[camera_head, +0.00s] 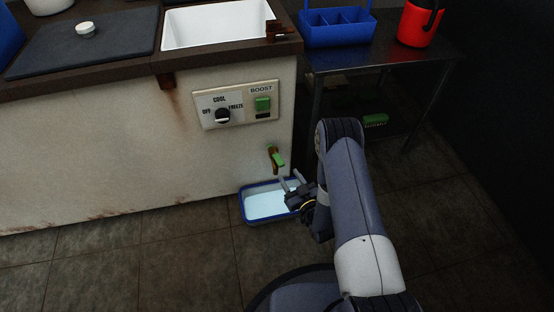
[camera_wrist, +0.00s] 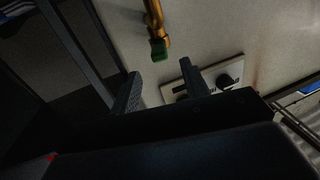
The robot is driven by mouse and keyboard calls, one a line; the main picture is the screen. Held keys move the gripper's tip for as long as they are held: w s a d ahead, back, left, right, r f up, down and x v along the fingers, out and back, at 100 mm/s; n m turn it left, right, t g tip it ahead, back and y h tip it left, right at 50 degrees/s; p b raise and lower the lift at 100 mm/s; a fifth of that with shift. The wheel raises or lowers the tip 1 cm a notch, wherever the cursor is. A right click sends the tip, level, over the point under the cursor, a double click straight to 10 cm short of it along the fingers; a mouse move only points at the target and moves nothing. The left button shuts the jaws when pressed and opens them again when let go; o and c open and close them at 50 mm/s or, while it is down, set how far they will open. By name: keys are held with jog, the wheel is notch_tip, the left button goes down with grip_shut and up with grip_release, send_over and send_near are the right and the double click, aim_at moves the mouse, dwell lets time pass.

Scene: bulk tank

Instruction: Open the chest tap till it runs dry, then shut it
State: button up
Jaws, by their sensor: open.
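The chest tap (camera_head: 275,158) is a small brass tap with a green handle, low on the chest's front near its right corner. In the wrist view the tap (camera_wrist: 155,30) shows above the gap between my fingers, with its green end nearest them. My gripper (camera_head: 291,184) is open and empty, just below and right of the tap, over the tray. Its two fingers also show in the wrist view (camera_wrist: 163,85). The chest (camera_head: 120,150) is off-white with rust stains. A blue-rimmed tray (camera_head: 246,205) with pale liquid or a pale bottom sits on the floor under the tap.
A control panel (camera_head: 237,105) with a black knob and a green BOOST switch is above the tap. A metal table (camera_head: 385,55) at the right holds a blue caddy (camera_head: 335,27) and a red bucket (camera_head: 418,23). The tiled floor left of the tray is clear.

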aim_at(277, 156)
jog(key=b+x, duration=0.2)
jog(key=x, duration=0.8)
jog(key=shift+w+a+b, duration=0.1)
jog(key=shift+w+b, duration=0.15)
jog(key=shift+b, duration=0.15)
grip_shut()
